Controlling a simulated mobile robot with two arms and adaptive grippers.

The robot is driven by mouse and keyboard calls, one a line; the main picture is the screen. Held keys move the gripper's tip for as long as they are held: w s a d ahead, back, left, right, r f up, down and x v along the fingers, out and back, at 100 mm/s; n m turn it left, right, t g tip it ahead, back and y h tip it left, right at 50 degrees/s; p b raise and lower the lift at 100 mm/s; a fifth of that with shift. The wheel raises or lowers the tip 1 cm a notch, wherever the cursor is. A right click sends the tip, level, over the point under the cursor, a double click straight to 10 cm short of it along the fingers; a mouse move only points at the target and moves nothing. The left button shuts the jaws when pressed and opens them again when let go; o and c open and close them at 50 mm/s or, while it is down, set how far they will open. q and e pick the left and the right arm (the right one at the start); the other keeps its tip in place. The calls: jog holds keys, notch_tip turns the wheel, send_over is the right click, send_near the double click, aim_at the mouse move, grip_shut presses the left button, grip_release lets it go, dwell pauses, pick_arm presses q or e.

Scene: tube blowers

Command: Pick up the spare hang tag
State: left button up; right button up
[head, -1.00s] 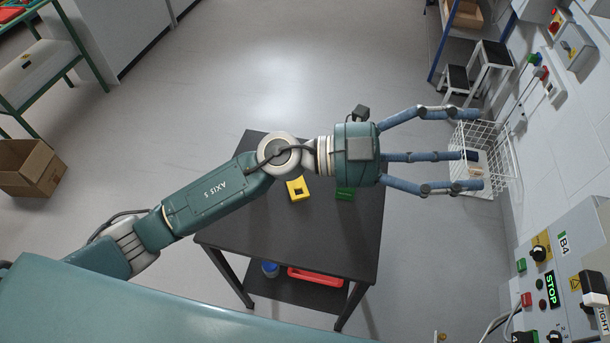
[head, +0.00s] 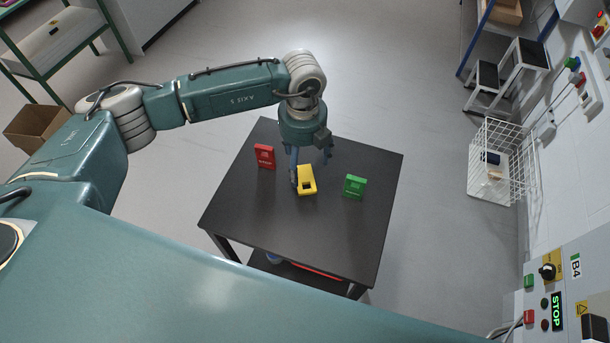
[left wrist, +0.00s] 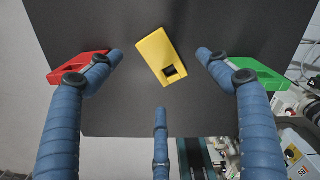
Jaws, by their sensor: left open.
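Three tag-like pieces are on the black table (head: 235,205): a red one (head: 264,156) at left, a yellow one (head: 307,182) with a square hole in the middle, and a green one (head: 355,187) at right. I cannot read which is the spare hang tag. My left gripper (head: 311,172) is open and empty, pointing down over the yellow tag. In the left wrist view the yellow tag (left wrist: 155,47) lies between the spread blue fingers, apart from them. The red tag (left wrist: 75,68) and green tag (left wrist: 252,72) are partly behind the outer fingers. My right gripper is not in view.
A cardboard box (head: 40,122) is at far left. The front of the tabletop is clear.

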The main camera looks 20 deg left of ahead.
aim_at(301, 179)
pick_arm(q)
jog(key=f, duration=0.1)
jog(key=f+p, duration=0.1)
jog(key=f, duration=0.1)
jog(key=s+f+p, duration=0.1)
jog(key=shift+a+f, duration=0.2)
jog(key=shift+f, duration=0.15)
jog(key=shift+w+f, duration=0.1)
jog(key=shift+f, duration=0.45)
jog(key=c, duration=1.1)
jog(key=shift+r, duration=0.2)
notch_tip(301, 179, up, 20)
jog(key=b, duration=0.4)
jog(key=shift+f, duration=0.15)
